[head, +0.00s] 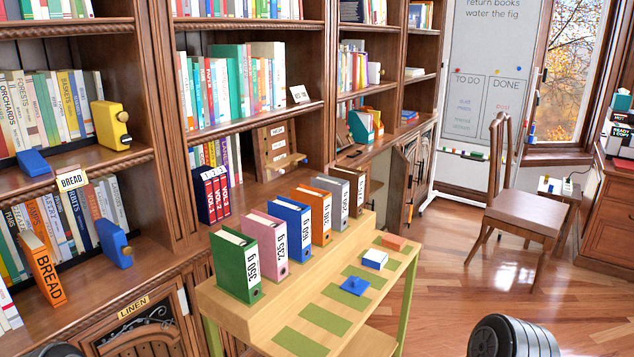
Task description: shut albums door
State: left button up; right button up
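A brown wooden cabinet door (397,188) stands open at the right end of the bookcase, in its lower part. It swings out toward the room, and a dark handle shows near its free edge. I see no readable albums label on it, so I cannot tell for sure that it is the albums door. The low cabinet beside it is partly hidden by the binders and the stepped table. Neither of my grippers is in view. Only dark rounded parts of mine show at the bottom edge, well short of the door.
A stepped wooden table (232,300) with several weight-labelled binders stands between me and the cabinets. A chair (520,208) stands to the right, near a whiteboard (478,90). Clear wooden floor (455,275) lies between table and chair. A LINEN door (140,335) is at lower left.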

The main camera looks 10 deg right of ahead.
aim_at(400, 168)
jog(key=i+l, duration=0.2)
jog(key=l, duration=0.2)
jog(key=i+l, duration=0.2)
jog(key=l, duration=0.2)
jog(key=i+l, duration=0.2)
jog(key=l, duration=0.2)
jog(key=i+l, duration=0.2)
jog(key=l, duration=0.2)
jog(key=i+l, duration=0.2)
jog(key=l, duration=0.2)
jog(key=i+l+u, duration=0.1)
jog(key=l, duration=0.3)
jog(key=i+l, duration=0.5)
jog(key=l, duration=0.35)
jog(key=i+l, duration=0.4)
jog(key=l, duration=0.15)
jog(key=i+l, duration=0.45)
jog(key=l+u, duration=0.05)
jog(key=l, duration=0.05)
